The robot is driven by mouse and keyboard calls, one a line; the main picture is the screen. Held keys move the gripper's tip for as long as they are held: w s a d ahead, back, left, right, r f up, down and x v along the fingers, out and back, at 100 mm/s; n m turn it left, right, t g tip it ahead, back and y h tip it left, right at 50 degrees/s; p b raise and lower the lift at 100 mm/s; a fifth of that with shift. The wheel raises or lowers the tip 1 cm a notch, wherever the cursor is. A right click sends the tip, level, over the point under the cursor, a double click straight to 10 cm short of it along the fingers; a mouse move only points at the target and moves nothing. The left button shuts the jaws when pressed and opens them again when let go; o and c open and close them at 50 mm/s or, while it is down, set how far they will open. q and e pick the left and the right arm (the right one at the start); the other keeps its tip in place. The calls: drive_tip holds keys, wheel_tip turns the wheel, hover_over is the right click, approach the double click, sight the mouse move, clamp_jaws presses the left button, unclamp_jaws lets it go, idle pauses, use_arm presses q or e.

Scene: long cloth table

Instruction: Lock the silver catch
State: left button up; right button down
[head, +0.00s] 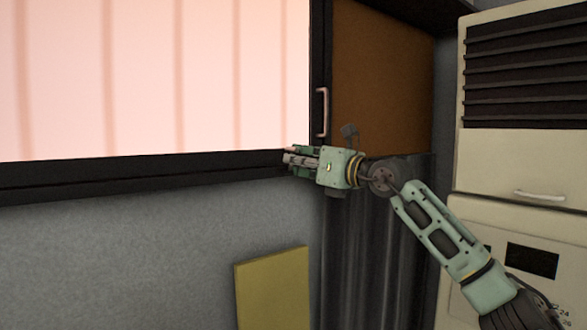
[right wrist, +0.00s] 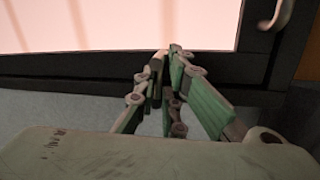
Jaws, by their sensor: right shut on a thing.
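My right gripper (head: 290,160) reaches in from the right to the window's black lower frame (head: 150,168), near its right corner. In the right wrist view, the green fingers (right wrist: 166,58) are closed together at that frame, on a small part that they mostly hide. I take this part to be the silver catch, but I cannot make out its shape or position. A pale curved handle (head: 321,112) on the upright frame is above and right of the fingertips, apart from them. It also shows in the right wrist view (right wrist: 279,14). My left gripper is not in view.
A brown panel (head: 380,75) is right of the window. A cream cabinet (head: 512,160) with dark slats stands at the far right. A yellow board (head: 272,288) leans against the grey wall (head: 120,260) below the window. The wall at left is clear.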

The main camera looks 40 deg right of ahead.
drive_tip(key=shift+d+r, duration=0.15)
drive_tip(key=c, duration=2.2)
unclamp_jaws()
drive_tip(key=shift+o, duration=0.4)
drive_tip(key=shift+d, duration=0.15)
drive_tip(key=s+f, duration=0.1)
drive_tip(key=s, duration=1.1)
drive_tip(key=shift+d, duration=0.45)
drive_tip(key=shift+f, duration=0.1)
